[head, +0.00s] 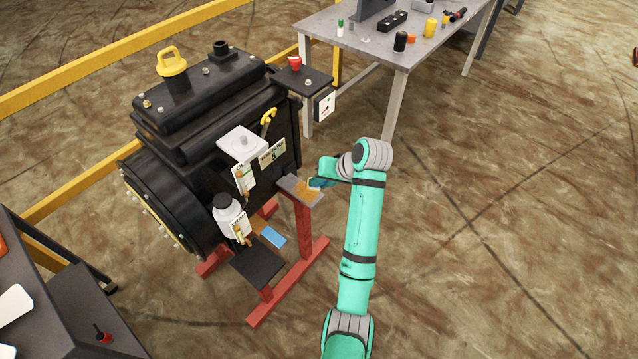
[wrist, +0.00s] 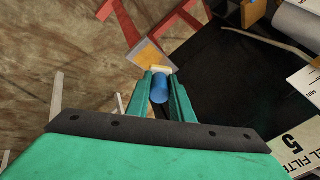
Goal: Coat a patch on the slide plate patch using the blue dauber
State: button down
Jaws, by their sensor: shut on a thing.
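My gripper (wrist: 160,77) is shut on the blue dauber (wrist: 160,91), whose blue body shows between the two green fingers in the wrist view. Its pale cream tip (wrist: 158,70) points away from the gripper, towards the slide plate. The slide plate (head: 288,181) is a small grey plate on a red post, and it also shows in the wrist view (wrist: 134,60). An orange-brown patch (wrist: 149,52) covers part of its top. The tip overlaps the patch's near edge in the wrist view; I cannot tell whether it touches. In the head view my gripper (head: 314,184) is at the plate's right end.
A large black machine (head: 200,105) stands directly left of the plate, with a white bottle (head: 230,215) on its side. Red stand legs (head: 292,277) are below. A grey workbench (head: 400,48) with small items stands behind. The floor on the right is clear.

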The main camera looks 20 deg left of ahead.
aim_at(308, 179)
dwell(0.4)
jog(key=a+r, duration=0.1)
jog(key=w+a+r, duration=0.1)
jog(key=a, duration=0.1)
jog(key=w+a+r, duration=0.1)
jog(key=a, duration=0.1)
jog(key=shift+r, duration=0.3)
jog(key=shift+a+f, duration=0.2)
jog(key=shift+f, duration=1)
jog(key=shift+a+f, duration=0.15)
jog(key=shift+f, duration=1)
